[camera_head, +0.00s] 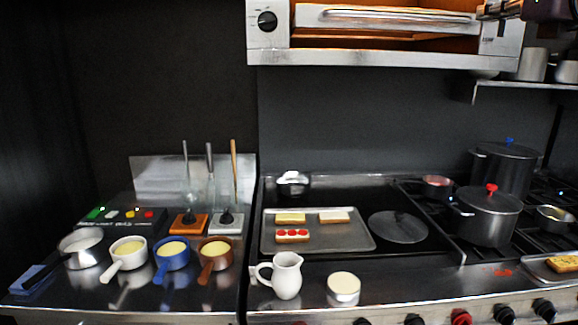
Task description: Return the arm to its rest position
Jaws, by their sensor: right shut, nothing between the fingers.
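My right gripper (488,12) shows at the top right corner, in front of the right end of the wall oven (385,52). Its fingers point left and are shut with nothing between them. The rest of my right arm is mostly cut off by the picture's edge. The gripper is high above the counter and stove, apart from the food and pots below. My left gripper is not in view.
A shelf (530,85) with metal containers is close below the gripper. Pots, including one with a red knob (487,217), stand on the stove. A tray (345,237) holds bread pieces. A white pitcher (287,280) and several small pans stand at the front.

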